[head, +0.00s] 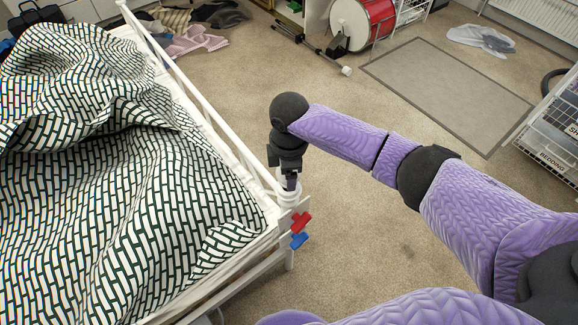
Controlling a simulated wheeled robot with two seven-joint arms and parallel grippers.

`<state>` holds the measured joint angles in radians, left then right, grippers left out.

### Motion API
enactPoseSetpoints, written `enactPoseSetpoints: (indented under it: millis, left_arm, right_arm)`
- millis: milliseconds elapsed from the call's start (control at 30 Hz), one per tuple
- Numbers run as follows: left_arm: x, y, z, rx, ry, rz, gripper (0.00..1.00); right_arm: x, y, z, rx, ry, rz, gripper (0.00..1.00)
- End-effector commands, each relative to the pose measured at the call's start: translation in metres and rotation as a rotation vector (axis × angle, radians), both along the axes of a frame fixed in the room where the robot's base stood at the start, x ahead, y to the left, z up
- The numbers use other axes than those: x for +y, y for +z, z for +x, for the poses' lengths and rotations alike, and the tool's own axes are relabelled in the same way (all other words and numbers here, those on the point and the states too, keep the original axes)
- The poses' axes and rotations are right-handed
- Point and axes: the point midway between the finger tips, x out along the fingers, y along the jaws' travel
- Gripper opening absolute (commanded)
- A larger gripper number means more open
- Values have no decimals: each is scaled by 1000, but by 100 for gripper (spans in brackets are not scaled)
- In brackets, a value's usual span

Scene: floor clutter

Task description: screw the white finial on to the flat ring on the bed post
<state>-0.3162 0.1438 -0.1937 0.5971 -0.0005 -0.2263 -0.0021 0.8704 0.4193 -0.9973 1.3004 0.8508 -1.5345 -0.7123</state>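My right gripper (291,183) points down over the top of the near right corner bed post (289,258). White round shapes (287,198) sit at the top of the post, right around and under the fingertips. I cannot tell the white finial from the flat ring there, as both would be white and small at this distance. The dark wrist hides part of this spot. I cannot tell whether the fingers are shut on the finial. My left gripper is not in view.
A white bed frame with a black-and-white patterned duvet (110,180) fills the left. A red piece (301,222) and a blue piece (299,241) stick out from the post. A red drum (362,22), grey mat (450,92) and wire drawers (556,125) stand beyond open carpet.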

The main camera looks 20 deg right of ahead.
Motion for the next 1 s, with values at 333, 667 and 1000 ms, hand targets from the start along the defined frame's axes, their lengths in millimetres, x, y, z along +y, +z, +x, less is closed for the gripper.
enactPoseSetpoints:
  millis: [333,667,1000]
  left_arm:
    - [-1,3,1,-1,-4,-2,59]
    - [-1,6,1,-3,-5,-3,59]
    - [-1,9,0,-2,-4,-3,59]
  right_arm:
    - [0,1,0,0,-1,0,4]
    - [0,0,0,0,0,0,4]
    - [0,1,0,0,0,0,4]
